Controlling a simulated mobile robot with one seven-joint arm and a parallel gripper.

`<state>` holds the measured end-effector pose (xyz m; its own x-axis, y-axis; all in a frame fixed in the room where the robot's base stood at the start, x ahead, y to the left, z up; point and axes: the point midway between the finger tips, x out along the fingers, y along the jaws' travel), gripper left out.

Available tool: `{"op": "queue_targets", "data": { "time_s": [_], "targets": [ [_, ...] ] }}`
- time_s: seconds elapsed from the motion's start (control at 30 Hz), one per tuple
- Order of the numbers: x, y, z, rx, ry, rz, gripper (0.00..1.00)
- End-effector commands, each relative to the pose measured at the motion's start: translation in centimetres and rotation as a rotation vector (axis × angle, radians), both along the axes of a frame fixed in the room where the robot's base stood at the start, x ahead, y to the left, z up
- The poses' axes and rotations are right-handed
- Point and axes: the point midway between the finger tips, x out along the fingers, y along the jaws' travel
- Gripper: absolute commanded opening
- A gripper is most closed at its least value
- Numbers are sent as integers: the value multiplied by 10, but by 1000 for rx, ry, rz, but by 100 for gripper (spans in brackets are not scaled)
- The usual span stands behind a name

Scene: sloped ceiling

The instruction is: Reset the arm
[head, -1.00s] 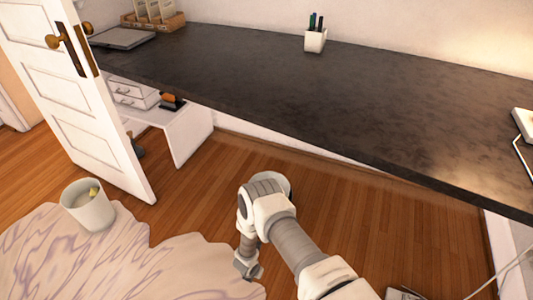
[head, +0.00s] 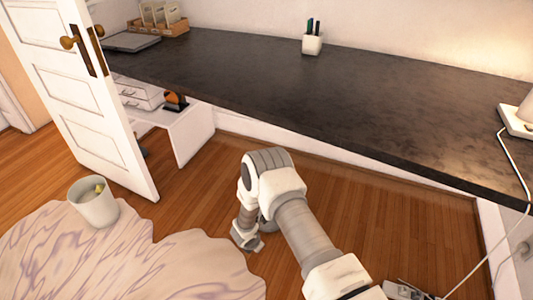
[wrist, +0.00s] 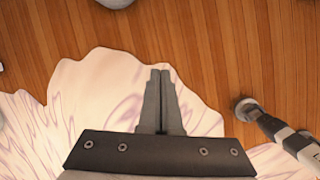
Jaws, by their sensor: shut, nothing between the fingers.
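My gripper (wrist: 160,75) shows in the wrist view with its two fingers together and nothing between them. It points down over the edge where a pale, purple-veined rug meets the wooden floor. In the head view my arm is bent in front of the dark desk, and the gripper's fingers cannot be made out there.
The dark desk (head: 300,90) spans the back, with a pen cup (head: 312,43) and a lamp base (head: 516,120) on it. A white door (head: 85,110) stands open at left. A bin (head: 95,203) stands on the wavy-edged rug (head: 130,265). A low white shelf (head: 190,135) is under the desk.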

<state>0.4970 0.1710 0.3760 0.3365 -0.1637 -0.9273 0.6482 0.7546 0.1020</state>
Motion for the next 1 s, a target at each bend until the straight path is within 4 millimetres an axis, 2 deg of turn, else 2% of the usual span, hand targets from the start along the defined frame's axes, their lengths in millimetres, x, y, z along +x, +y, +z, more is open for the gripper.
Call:
{"op": "queue_targets", "data": {
  "time_s": [0.03, 0.2, 0.3, 0.47, 0.6, 0.77, 1.0],
  "targets": [
    [18, -5, 28, 7, -36, -57, 0],
    [54, -27, 111, 33, -130, -259, 0],
    [68, -42, 160, 53, -183, -379, 0],
    [78, -69, 236, 92, -258, -570, 0],
    [75, -94, 299, 134, -317, -739, 0],
    [60, -122, 364, 192, -374, -933, 0],
    [17, -158, 448, 299, -437, -1217, 0]
  ]
}}
